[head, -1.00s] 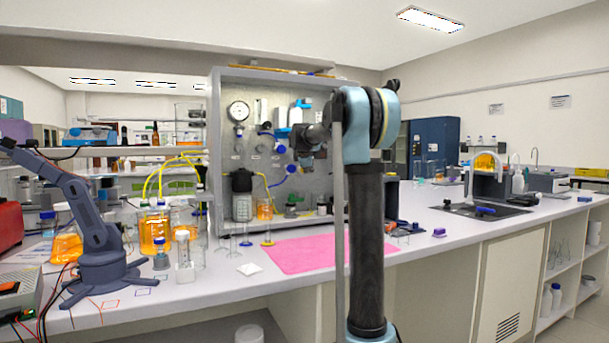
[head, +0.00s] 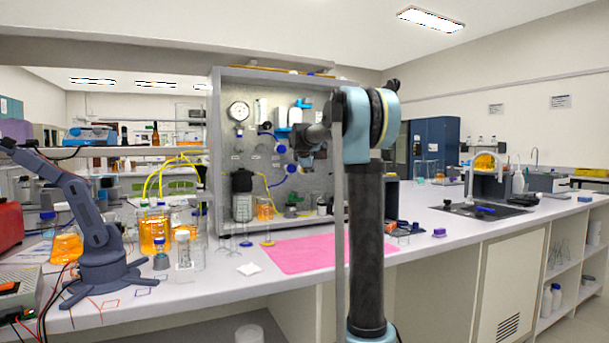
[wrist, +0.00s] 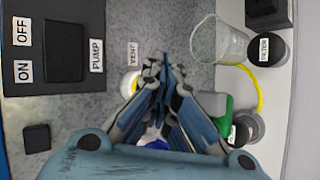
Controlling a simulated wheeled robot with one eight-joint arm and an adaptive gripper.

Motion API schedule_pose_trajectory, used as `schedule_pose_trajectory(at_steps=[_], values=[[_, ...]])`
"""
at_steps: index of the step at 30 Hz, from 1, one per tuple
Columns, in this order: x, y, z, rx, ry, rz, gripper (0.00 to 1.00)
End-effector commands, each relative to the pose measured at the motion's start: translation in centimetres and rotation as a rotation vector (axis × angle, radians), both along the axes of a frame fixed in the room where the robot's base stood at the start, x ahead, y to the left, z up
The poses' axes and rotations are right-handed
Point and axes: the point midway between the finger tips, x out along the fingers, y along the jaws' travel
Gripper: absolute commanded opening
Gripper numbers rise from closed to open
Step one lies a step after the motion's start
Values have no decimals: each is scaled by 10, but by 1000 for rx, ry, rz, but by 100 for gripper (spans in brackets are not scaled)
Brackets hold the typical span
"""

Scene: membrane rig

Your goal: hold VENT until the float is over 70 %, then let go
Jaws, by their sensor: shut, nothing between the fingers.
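The VENT label (wrist: 132,53) is on the grey panel in the wrist view. Just below it is a round yellow-rimmed white part (wrist: 128,84), partly hidden by my gripper's finger. My gripper (wrist: 160,66) is shut and empty, its fingertips close to the right of that part. I cannot tell whether they touch the panel. In the head view the rig panel (head: 225,150) stands on the bench, and my arm covers its right side. I cannot make out a float or its level in either view.
The wrist view shows a PUMP switch (wrist: 64,50) marked ON and OFF, a clear vessel (wrist: 218,42) and a black FILTER cap (wrist: 268,50). A pink mat (head: 300,254) lies before the rig. A blue-grey desk arm (head: 95,235) stands at left.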

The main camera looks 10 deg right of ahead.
Motion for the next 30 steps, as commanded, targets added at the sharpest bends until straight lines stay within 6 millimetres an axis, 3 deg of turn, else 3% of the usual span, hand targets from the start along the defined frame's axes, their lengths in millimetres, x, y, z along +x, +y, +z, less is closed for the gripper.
schedule_pose_trajectory(at_steps=[30], values=[[-22, -7, 0, 0, 0, 0, 0]])
